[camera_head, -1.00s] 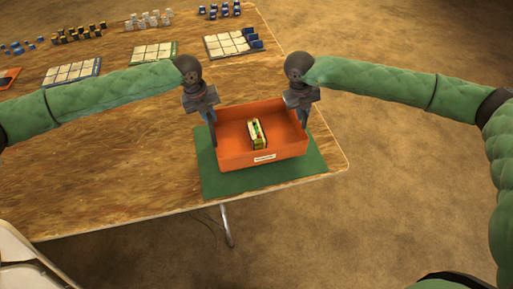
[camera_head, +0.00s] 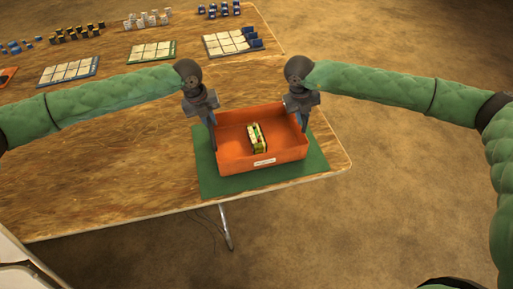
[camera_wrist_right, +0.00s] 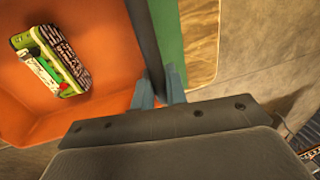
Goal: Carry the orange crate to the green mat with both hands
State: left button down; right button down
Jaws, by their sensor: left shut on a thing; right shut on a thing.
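The orange crate (camera_head: 262,163) is over the green mat (camera_head: 235,184) at the table's near right corner, and the mat shows around its left, front and right sides. I cannot tell whether its base touches the mat. A small green and cream patterned item (camera_head: 257,138) lies inside the crate; it also shows in the right wrist view (camera_wrist_right: 50,60). My left gripper (camera_head: 213,145) is shut on the crate's left wall. My right gripper (camera_head: 304,125) is shut on the crate's right wall, and its fingers (camera_wrist_right: 158,88) straddle that wall in the right wrist view.
The table's front edge and rounded right corner (camera_head: 345,165) lie close to the mat. Several trays, including one with white tiles (camera_head: 228,44), and rows of small pieces stand at the back. The table left of the mat is clear.

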pick_arm(q)
jog(key=shift+f+b, duration=0.45)
jog(key=shift+f, duration=0.15)
pick_arm(e)
jog(key=shift+f, duration=0.6)
pick_arm(q)
jog(key=c, duration=1.4)
grip_release()
pick_arm(e)
jog(key=c, duration=1.4)
grip_release()
jog(key=shift+c, duration=0.2)
jog(key=shift+o, duration=0.2)
pick_arm(q)
jog(key=shift+r, duration=0.15)
pick_arm(e)
jog(key=shift+r, duration=0.15)
pick_arm(q)
notch_tip(320, 180, up, 12)
jog(key=a, duration=0.2)
jog(key=shift+s+a+f, duration=0.15)
jog(key=shift+s+f, duration=0.05)
jog(key=shift+f, duration=0.05)
pick_arm(e)
notch_tip(320, 180, up, 12)
jog(key=a, duration=0.2)
jog(key=shift+s+a+f, duration=0.15)
jog(key=shift+s+f, duration=0.1)
